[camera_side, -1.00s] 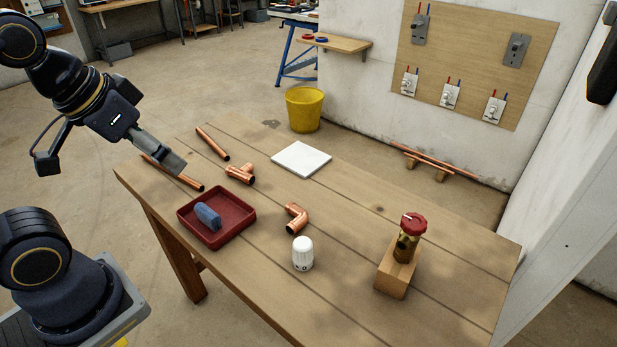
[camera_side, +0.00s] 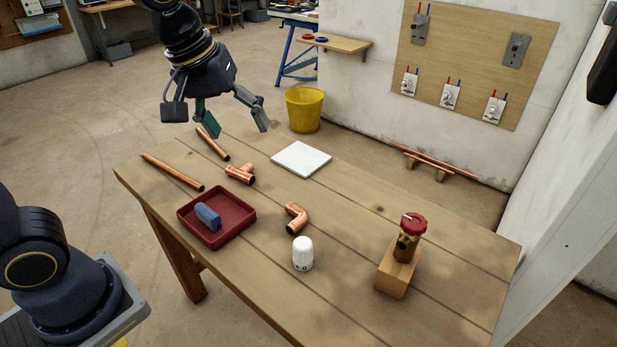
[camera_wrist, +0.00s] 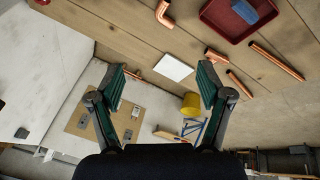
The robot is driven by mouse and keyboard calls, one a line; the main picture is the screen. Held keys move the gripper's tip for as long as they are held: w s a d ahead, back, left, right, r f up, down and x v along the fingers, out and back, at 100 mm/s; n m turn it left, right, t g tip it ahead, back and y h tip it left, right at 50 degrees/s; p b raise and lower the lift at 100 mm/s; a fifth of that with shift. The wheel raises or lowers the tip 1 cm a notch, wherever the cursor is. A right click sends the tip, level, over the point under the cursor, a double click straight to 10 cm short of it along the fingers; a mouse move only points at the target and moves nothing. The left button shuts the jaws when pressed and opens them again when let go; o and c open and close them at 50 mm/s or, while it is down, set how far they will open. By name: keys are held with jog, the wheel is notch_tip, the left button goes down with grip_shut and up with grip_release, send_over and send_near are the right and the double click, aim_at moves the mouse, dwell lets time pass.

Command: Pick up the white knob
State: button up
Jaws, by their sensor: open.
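The white knob (camera_side: 303,254) stands upright on the wooden table, toward its front middle in the side view. It is in front of the copper elbow and right of the red tray. I cannot make it out in the wrist view. My gripper (camera_side: 238,128) is open and empty, above the far left part of the table, well away from the knob. Its two spread fingers (camera_wrist: 163,85) also show in the wrist view, with nothing between them.
A red tray (camera_side: 244,235) holds a blue object (camera_side: 207,216). A copper elbow (camera_side: 296,217), tee (camera_side: 240,174) and pipes (camera_side: 173,173) lie about. A wooden block (camera_side: 396,276) bears a brass valve with a red cap (camera_side: 413,224). A white tile (camera_side: 301,159) lies at the back.

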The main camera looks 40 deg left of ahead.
jog(key=w+d+f+g, duration=0.2)
jog(key=w+d+f, duration=0.3)
jog(key=f, duration=0.1)
jog(key=g, duration=0.2)
send_over(303, 242)
notch_tip(303, 242, down, 9)
jog(key=shift+m+y, duration=0.3)
jog(key=f, duration=0.9)
jog(key=shift+s+d+f, duration=0.2)
jog(key=shift+s+d, duration=0.05)
jog(key=shift+s, duration=0.15)
jog(key=shift+w+a+f, duration=0.15)
jog(key=shift+w+f, duration=0.05)
jog(key=shift+f, duration=1.4)
jog(key=shift+w+a+f, duration=0.1)
jog(key=shift+w+f, duration=0.05)
jog(key=shift+f, duration=1.4)
jog(key=shift+c, duration=0.2)
jog(key=c, duration=1.3)
jog(key=shift+o, duration=0.2)
jog(key=shift+r, duration=0.15)
